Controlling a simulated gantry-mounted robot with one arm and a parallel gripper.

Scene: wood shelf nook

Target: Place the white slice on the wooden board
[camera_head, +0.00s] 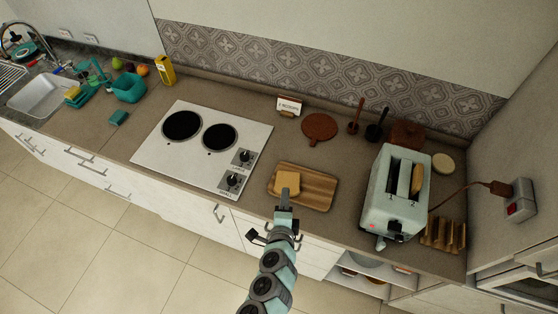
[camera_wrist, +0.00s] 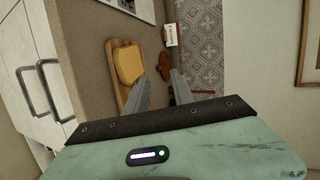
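A pale golden bread slice (camera_head: 287,182) lies on the wooden board (camera_head: 318,189), at its left part. In the wrist view the slice (camera_wrist: 128,62) and the board (camera_wrist: 113,50) are to the left, beyond my left finger. My gripper (camera_head: 284,196) is at the board's front edge, close to the slice in the picture. In the wrist view my gripper (camera_wrist: 160,88) has its two fingers apart with nothing held between them. Another slice (camera_head: 417,180) stands in a slot of the toaster (camera_head: 388,215). Neither slice looks clearly white.
The toaster stands right of the board, with a wooden rack (camera_head: 443,235) beside it. A cooktop (camera_head: 198,146) is left of the board. A round brown trivet (camera_head: 320,127) and a small sign (camera_head: 289,105) are behind it. Counter between board and toaster is clear.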

